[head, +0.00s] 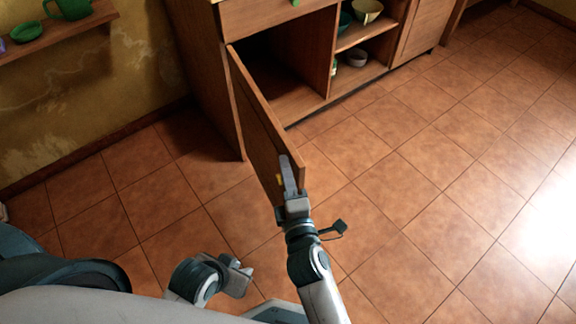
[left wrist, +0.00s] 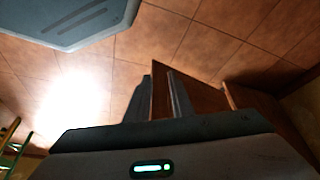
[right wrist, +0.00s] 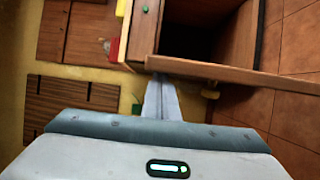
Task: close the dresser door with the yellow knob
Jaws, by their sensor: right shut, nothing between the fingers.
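The dresser door (head: 262,125) stands wide open, sticking out from the dresser front. Its yellow knob (head: 279,180) is partly hidden behind my right gripper (head: 289,172), which is at the door's free end. In the right wrist view the door (right wrist: 240,75) crosses the picture, with the knob (right wrist: 210,93) on its near face. My right gripper's fingers (right wrist: 161,98) are together and empty, close to the door's end; contact is unclear. My left gripper (head: 238,274) is low, nearer to me than the door. Its fingers (left wrist: 159,95) are apart, with nothing visible held.
The dresser (head: 205,80) has a drawer (head: 270,15) above the open compartment. Open shelves with bowls (head: 366,11) are to the right. A wall shelf (head: 60,35) holds green dishes at upper left. The tiled floor right of the door is clear.

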